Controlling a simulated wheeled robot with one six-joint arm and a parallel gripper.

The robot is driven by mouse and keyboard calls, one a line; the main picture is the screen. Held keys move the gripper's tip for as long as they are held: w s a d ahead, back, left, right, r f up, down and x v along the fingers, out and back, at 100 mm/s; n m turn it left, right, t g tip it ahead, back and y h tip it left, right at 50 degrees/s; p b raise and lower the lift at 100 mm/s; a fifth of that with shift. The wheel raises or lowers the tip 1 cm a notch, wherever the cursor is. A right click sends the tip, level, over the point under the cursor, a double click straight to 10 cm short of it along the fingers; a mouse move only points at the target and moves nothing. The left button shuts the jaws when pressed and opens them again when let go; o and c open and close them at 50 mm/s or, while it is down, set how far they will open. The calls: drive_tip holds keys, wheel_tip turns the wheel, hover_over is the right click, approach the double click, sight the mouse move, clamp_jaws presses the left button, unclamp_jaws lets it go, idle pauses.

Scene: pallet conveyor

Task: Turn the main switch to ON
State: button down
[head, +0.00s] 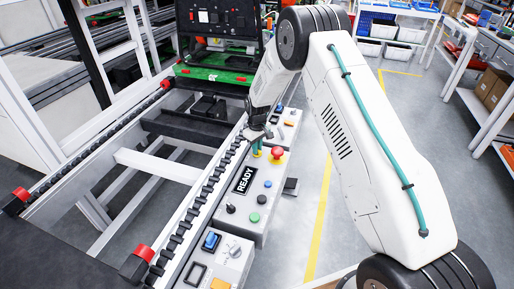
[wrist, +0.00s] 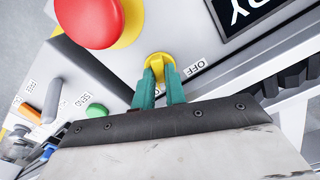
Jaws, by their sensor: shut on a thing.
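The main switch, a yellow knob, shows in the wrist view (wrist: 157,61) on a light grey control panel (head: 259,208). An OFF label (wrist: 196,67) sits to the right of the knob there. My gripper (wrist: 160,84) has its two teal fingers closed on either side of the knob, gripping it. The fingers hide part of the knob, and no ON label can be made out. In the head view my gripper (head: 257,145) reaches down to the panel's far end.
A red emergency button (wrist: 88,20) on a yellow base is close beside the switch. A READY display (head: 244,180) and black, green and blue controls are nearby. The conveyor rail (head: 190,219) runs along the panel's left. A green pallet (head: 212,74) stands at the back.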

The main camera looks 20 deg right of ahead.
drive_tip(key=shift+m, duration=1.9)
drive_tip(key=c, duration=1.4)
unclamp_jaws()
drive_tip(key=shift+c, duration=0.2)
wheel_tip(320, 180, up, 8)
drive_tip(key=shift+f, duration=0.1)
